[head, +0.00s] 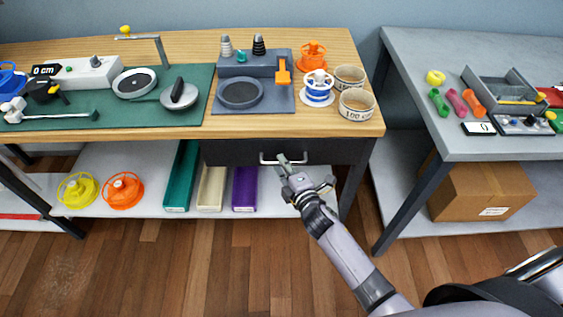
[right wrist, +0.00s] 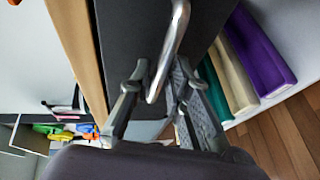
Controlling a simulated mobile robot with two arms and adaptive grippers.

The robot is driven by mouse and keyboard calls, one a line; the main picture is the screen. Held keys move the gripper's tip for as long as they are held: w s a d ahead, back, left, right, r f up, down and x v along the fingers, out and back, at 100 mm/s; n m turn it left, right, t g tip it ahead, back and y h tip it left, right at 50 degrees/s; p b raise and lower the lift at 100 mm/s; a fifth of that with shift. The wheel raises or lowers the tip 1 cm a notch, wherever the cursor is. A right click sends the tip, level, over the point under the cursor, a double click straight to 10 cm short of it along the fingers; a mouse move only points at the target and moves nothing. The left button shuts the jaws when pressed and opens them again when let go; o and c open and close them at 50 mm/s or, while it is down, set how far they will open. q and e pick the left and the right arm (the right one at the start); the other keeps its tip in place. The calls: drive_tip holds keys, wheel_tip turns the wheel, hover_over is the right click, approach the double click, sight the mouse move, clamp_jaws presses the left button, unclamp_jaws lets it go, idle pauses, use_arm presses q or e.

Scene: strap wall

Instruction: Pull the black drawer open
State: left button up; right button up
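The black drawer (head: 232,152) is under the front edge of the wooden table and looks closed. Its light metal handle (head: 268,161) sits in the middle of its front. My right gripper (head: 293,168) is at the right end of this handle. In the right wrist view the dark drawer front (right wrist: 128,30) fills the upper middle, and the handle (right wrist: 172,48) reaches down between my fingertips (right wrist: 160,75). The fingers are apart, one on each side of the bar, with a visible gap on the left side. My left gripper is not in view.
Below the drawer, a shelf holds teal (head: 182,178), cream (head: 212,190) and purple (head: 245,188) long boxes. A table leg (head: 356,178) stands right of my gripper. A grey table (head: 450,75) with a cardboard box (head: 482,190) beneath is further right. The wooden floor in front is clear.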

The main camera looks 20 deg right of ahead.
drive_tip(key=shift+w+f, duration=0.1)
drive_tip(key=shift+w, duration=0.6)
drive_tip(key=shift+c, duration=0.4)
clamp_jaws()
